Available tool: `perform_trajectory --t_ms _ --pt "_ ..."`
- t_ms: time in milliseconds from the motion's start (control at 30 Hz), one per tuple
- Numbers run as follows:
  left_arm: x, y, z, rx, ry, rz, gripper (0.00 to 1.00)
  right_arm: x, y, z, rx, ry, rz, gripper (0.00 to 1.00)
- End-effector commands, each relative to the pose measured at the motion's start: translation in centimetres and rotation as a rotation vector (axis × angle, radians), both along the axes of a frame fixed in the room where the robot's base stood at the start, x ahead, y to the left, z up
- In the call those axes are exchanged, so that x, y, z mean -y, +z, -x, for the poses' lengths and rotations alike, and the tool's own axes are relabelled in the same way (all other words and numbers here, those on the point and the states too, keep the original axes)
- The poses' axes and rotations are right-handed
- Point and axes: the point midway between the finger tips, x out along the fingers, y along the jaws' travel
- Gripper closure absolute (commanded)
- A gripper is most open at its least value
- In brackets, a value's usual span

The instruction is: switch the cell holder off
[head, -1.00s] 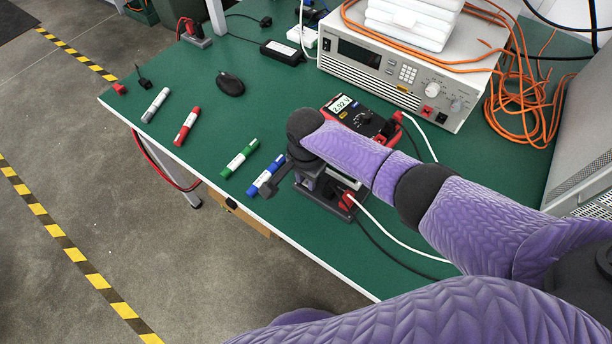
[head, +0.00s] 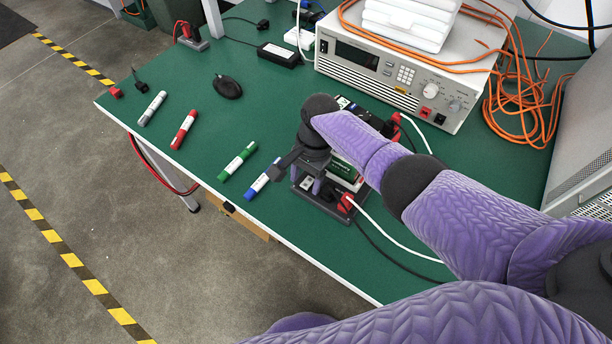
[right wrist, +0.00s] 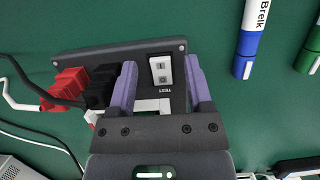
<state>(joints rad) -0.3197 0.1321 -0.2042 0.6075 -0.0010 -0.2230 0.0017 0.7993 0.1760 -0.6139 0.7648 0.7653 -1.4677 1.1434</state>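The cell holder (head: 325,203) is a dark box on the green bench near its front edge, with a green cell (head: 342,169) in it and red and black plugs. In the right wrist view, the holder (right wrist: 120,56) shows its white rocker switch (right wrist: 162,69), with red plugs (right wrist: 66,84) and black plugs (right wrist: 101,87) to the left. My right gripper (head: 302,172) is over the holder; in the right wrist view its open fingers (right wrist: 161,82) lie on either side of the switch, with nothing between them gripped. I cannot tell which side of the switch is pressed. My left gripper is out of view.
Blue (head: 262,177), green (head: 238,161), red (head: 184,130) and grey (head: 152,108) markers lie along the bench's front edge. A black mouse (head: 227,87) lies behind them. A power supply (head: 400,75) and orange cables (head: 520,100) stand behind.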

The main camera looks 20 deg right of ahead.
Motion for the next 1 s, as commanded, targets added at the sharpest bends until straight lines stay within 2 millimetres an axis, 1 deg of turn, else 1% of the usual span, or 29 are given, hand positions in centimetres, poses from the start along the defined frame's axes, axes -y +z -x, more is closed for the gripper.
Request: perform_trajectory --t_ms 100,167,267,300,400,533,667,1000 --pt "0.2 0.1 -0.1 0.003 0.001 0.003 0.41 0.0 0.1 0.0 0.001 0.0 0.001 0.35" --pt "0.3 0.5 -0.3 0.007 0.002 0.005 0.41 0.1 0.9 -0.1 0.001 0.0 0.0 0.35" --pt "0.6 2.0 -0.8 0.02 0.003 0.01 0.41 0.6 3.4 -0.5 0.006 -0.001 0.001 0.35" --pt "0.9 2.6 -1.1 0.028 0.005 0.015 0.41 0.8 4.5 -0.7 0.006 -0.001 0.001 0.35" --pt "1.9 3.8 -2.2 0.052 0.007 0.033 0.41 1.3 7.0 -1.1 0.006 0.0 -0.001 0.35" --pt "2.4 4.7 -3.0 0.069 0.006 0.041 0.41 1.8 9.0 -1.5 0.002 0.0 -0.001 0.35" --pt "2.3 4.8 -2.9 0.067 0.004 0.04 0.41 2.0 9.7 -1.6 0.001 0.0 0.0 0.35" --pt "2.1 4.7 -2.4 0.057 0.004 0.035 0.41 2.0 9.6 -1.6 0.0 0.0 0.0 0.35"
